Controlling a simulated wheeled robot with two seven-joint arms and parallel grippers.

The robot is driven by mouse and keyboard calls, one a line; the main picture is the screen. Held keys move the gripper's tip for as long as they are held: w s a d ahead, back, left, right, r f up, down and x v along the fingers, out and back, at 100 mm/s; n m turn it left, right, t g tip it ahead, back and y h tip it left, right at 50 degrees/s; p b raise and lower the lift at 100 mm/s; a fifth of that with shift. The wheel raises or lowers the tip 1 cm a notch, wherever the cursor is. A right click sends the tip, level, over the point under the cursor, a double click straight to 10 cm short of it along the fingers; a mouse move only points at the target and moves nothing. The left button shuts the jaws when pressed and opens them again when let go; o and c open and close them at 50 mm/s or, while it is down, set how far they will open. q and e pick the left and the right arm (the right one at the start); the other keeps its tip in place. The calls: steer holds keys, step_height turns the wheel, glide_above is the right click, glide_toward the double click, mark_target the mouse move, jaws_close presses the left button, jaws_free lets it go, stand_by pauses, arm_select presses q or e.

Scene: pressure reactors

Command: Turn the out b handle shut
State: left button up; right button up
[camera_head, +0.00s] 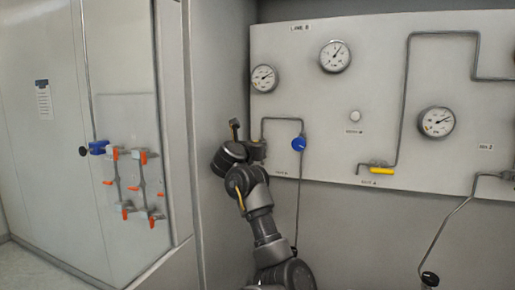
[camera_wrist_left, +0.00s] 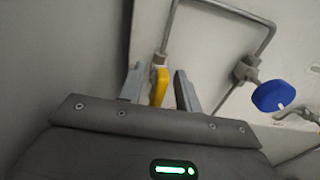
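A yellow lever handle (camera_wrist_left: 160,86) on a thin grey pipe shows in the left wrist view; I take it for the out b handle, though no label for it is readable. It stands between the two fingers of my left gripper (camera_wrist_left: 160,78), close to the left finger, with a gap to the right finger. The fingers are open. In the head view my left gripper (camera_head: 245,132) is at the left edge of the grey panel (camera_head: 330,110), and my wrist hides the handle there. My right gripper is not in view.
A blue knob (camera_head: 298,143) sits right of the gripper, also in the left wrist view (camera_wrist_left: 272,96). Another yellow handle (camera_head: 382,171) lies level further right. Round gauges (camera_head: 335,56) are on the panel. A grey wall (camera_head: 215,100) stands close on the left.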

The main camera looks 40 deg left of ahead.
arm_select(q)
steer(key=shift+w, duration=0.1)
jaws_close()
steer(key=shift+d+f, duration=0.1)
steer(key=shift+m, duration=0.3)
steer(key=m+b, duration=0.1)
steer(key=m, duration=0.4)
steer(key=d+m+b, duration=0.1)
steer(key=m+b, duration=0.1)
steer(key=m, duration=0.4)
steer(key=f+m+b, duration=0.1)
steer(key=m, duration=0.5)
steer(key=shift+w+d, duration=0.1)
steer(key=shift+d, duration=0.1)
steer(key=shift+m, duration=0.3)
stand_by(0.3)
